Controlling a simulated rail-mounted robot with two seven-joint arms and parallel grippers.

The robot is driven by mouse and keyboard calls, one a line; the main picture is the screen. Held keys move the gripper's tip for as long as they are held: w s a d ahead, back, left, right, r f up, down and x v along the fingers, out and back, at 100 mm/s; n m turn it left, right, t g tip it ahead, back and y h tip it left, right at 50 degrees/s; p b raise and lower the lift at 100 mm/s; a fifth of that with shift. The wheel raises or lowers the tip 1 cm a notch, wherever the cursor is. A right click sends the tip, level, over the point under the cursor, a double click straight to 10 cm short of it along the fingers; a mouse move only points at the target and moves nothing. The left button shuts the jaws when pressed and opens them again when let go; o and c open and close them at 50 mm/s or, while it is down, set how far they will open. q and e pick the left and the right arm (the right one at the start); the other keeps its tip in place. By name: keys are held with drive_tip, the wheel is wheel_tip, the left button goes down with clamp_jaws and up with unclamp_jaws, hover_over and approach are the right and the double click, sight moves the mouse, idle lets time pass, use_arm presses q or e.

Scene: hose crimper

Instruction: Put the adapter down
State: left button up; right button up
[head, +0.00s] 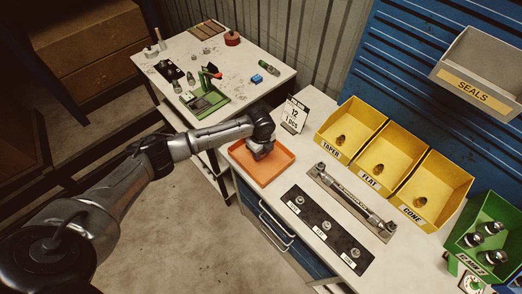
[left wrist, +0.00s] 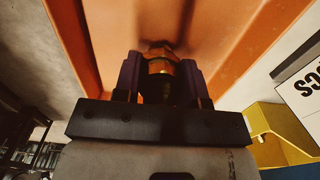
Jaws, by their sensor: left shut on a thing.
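My left gripper (head: 262,153) is over the orange tray (head: 263,178) on the white workbench in the head view. In the left wrist view its two dark fingers (left wrist: 160,80) are shut on the adapter (left wrist: 160,66), a small brass-coloured and dark metal piece. The adapter is down close to the orange tray floor (left wrist: 225,40); I cannot tell whether it touches. In the head view the gripper hides the adapter. My right gripper is in neither view.
A "12 / 1 pcs" card (head: 293,114) stands behind the tray. Yellow bins labelled TAPER (head: 329,149), FLAT (head: 369,179) and CONE (head: 411,214) hold brass pieces. A black mat (head: 323,236) with three fittings and a metal bar fixture (head: 350,200) lie to the right.

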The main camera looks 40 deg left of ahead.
use_arm(q)
drive_tip(key=shift+f, duration=0.1)
drive_tip(key=o, duration=1)
